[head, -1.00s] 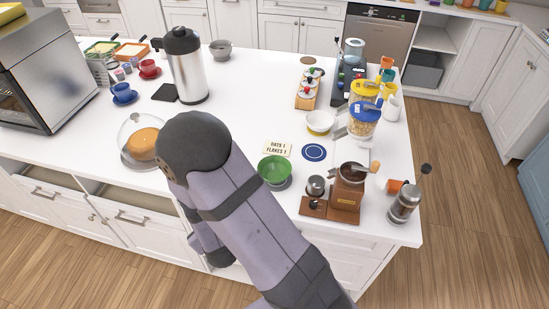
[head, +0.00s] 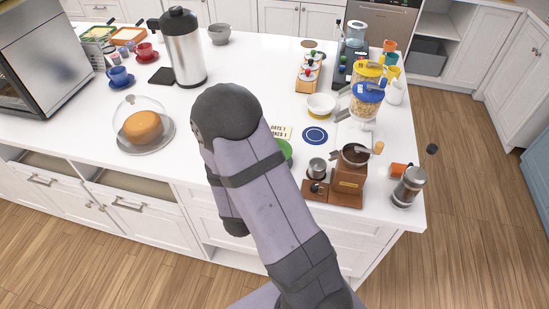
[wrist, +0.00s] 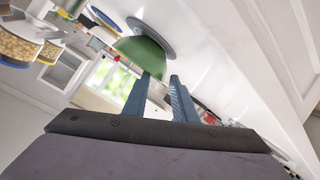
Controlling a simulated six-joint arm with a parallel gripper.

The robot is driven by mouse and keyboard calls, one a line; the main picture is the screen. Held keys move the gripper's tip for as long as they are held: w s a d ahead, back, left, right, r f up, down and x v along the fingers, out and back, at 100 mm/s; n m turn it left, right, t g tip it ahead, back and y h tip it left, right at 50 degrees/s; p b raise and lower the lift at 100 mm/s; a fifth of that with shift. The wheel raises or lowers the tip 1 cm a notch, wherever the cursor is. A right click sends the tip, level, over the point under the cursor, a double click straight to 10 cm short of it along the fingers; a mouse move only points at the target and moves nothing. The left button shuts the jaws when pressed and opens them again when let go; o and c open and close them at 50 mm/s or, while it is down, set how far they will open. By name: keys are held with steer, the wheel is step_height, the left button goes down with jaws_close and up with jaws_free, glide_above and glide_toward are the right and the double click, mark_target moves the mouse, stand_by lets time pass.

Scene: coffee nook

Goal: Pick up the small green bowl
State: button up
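The small green bowl (head: 286,150) stands on the white counter in the head view, mostly hidden behind my arm. In the wrist view the green bowl (wrist: 143,57) shows upside down in the picture, with a grey round base or saucer at its edge. My gripper (wrist: 161,77) is open, with a gap between its two blue-grey fingers. The fingertips point toward the bowl, and nothing is seen between them. I cannot tell whether a finger touches the bowl. In the head view the gripper is hidden behind my arm.
A coffee grinder (head: 350,176) on a wooden base stands right of the bowl. A glass-domed cake (head: 143,126) is to the left. A French press (head: 408,187) stands near the right edge.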

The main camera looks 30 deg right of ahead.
steer(key=shift+w+d, duration=0.2)
steer(key=shift+w, duration=0.05)
steer(key=shift+p+x, duration=0.75)
steer(key=shift+x, duration=1.55)
jaws_close()
